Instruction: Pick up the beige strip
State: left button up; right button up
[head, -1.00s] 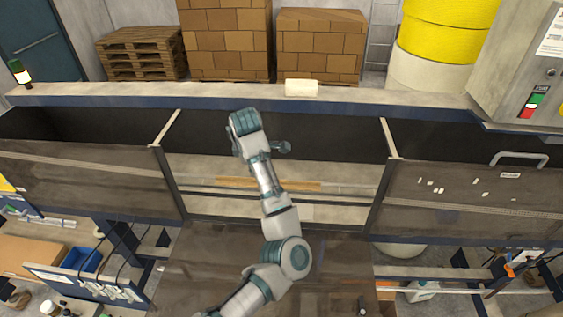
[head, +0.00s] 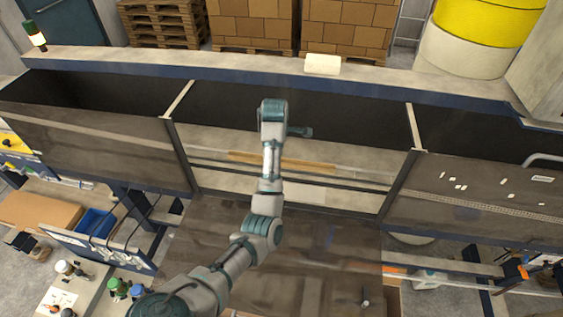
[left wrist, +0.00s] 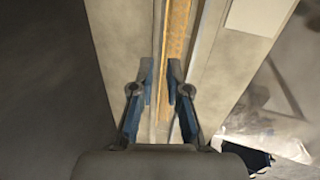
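The beige strip (head: 310,165) lies lengthwise on a pale ledge inside the middle bay in the head view. My left arm crosses in front of its middle and hides part of it. In the left wrist view the strip (left wrist: 176,35) runs away from the camera, beyond and between the fingertips. My left gripper (left wrist: 160,72) is open, with nothing between its fingers. Its fingers point toward the strip; whether they touch it is unclear. In the head view its fingers cannot be made out. My right gripper is in neither view.
Dark panels (head: 85,135) and (head: 480,193) flank the open middle bay, with a post (head: 178,98) at its left. A white block (head: 322,64) sits on the back ledge. In the left wrist view a pale rectangular patch (left wrist: 258,14) lies right of the strip.

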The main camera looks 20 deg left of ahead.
pick_arm(q)
jog(key=shift+a+f, duration=0.2)
jog(key=shift+f, duration=0.65)
jog(key=shift+a+f+b, duration=0.1)
jog(key=shift+f+b, duration=0.35)
jog(key=shift+f, duration=0.05)
jog(key=x, duration=0.2)
jog(key=p+x, duration=0.1)
jog(key=x, duration=0.1)
jog(key=shift+w+d, duration=0.1)
jog(key=shift+d, duration=0.25)
grip_shut()
jog(key=shift+d, duration=0.1)
